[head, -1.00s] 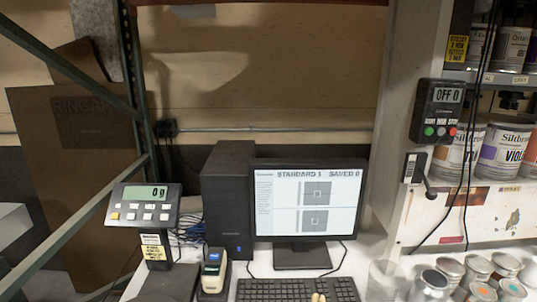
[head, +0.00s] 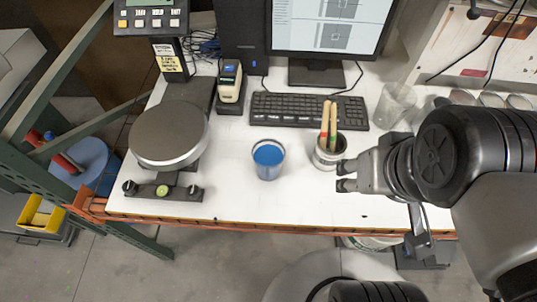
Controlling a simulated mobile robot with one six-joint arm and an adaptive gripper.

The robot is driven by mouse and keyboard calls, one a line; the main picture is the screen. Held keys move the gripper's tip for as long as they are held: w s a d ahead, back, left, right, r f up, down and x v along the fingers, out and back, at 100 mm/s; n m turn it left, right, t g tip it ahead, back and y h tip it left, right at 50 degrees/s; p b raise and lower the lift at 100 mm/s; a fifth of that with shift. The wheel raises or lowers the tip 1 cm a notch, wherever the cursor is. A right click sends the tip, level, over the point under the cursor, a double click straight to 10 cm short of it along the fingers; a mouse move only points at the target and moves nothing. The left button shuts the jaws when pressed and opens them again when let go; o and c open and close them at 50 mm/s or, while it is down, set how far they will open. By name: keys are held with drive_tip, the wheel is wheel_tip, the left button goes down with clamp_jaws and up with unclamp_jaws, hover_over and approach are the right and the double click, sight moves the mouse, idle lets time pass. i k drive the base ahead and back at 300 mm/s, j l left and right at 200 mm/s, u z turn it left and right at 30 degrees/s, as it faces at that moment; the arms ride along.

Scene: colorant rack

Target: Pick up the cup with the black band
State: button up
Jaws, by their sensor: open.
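A pale cup (head: 328,158) holding several wooden-handled brushes (head: 329,122) stands upright on the white table in the head view; its inside looks dark. A second cup (head: 269,172), filled with blue, stands to its left. I cannot clearly make out a black band on either cup. My gripper (head: 343,176) comes in from the right, pointing left, with its two fingers apart and nothing between them. Its tips appear just in front of and to the right of the brush cup in the picture; whether they touch it I cannot tell.
A scale with a round grey plate (head: 168,136) stands at the left. A keyboard (head: 309,111), scanner (head: 229,88) and monitor (head: 330,25) line the back. A clear beaker (head: 394,105) stands behind my arm. The white table (head: 240,200) is bare in front of the blue cup, up to its orange edge.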

sight(268, 153)
drive_tip(key=z, duration=0.5)
drive_tip(key=l+z, duration=0.15)
drive_tip(key=z, duration=0.85)
drive_tip(key=u, duration=1.9)
drive_tip(key=j+u, duration=0.35)
drive_tip(key=j, duration=0.2)
drive_tip(key=k+j+u, duration=0.1)
drive_tip(key=j+u, duration=0.2)
drive_tip(key=j, duration=0.25)
